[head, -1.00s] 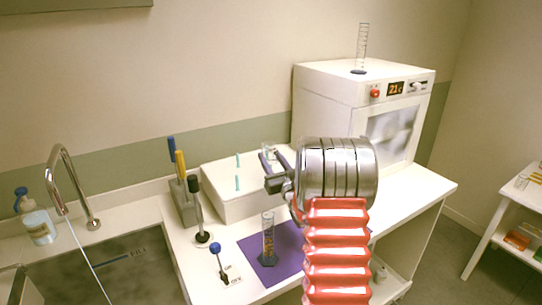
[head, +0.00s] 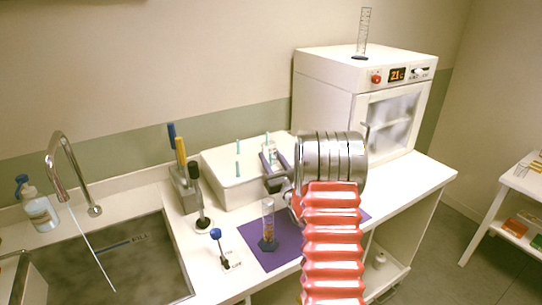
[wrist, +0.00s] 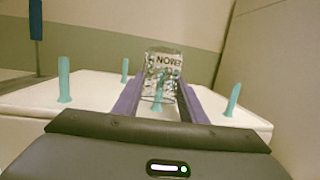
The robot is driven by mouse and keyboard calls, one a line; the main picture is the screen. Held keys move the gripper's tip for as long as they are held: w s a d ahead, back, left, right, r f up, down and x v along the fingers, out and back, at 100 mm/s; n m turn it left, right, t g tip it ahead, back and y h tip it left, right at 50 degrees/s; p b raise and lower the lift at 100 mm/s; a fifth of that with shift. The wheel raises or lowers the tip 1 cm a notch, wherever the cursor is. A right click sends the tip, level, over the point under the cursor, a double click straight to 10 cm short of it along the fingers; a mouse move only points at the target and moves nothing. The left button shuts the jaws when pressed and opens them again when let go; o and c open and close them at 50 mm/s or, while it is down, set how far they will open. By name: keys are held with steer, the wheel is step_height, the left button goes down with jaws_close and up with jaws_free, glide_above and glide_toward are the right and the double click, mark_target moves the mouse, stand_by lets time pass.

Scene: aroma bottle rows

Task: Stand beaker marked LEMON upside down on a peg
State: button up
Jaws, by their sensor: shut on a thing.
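The beaker marked LEMON (wrist: 163,62) is upside down, its lettering inverted in the wrist view. My gripper (wrist: 160,90) is shut on it, with a purple finger on each side. The beaker (head: 269,150) is over the white peg box (head: 222,187) in the head view. A teal peg (wrist: 158,94) shows in line with the beaker's lower part; I cannot tell whether it is inside the glass. Other teal pegs stand at left (wrist: 64,80), back left (wrist: 125,70) and right (wrist: 233,100), all bare.
A measuring cylinder (head: 268,225) stands on a purple mat (head: 285,250) in front of the box. A holder (head: 186,192) with coloured handles is left of the box, beside the sink (head: 140,265). An oven (head: 340,85) with another cylinder (head: 363,35) on top stands behind right.

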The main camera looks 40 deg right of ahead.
stand_by(0.3)
steer(key=o, duration=1.1)
steer(key=shift+o, duration=0.2)
steer(key=shift+s, duration=0.15)
steer(key=v, duration=1.3)
steer(key=shift+s+f, duration=0.25)
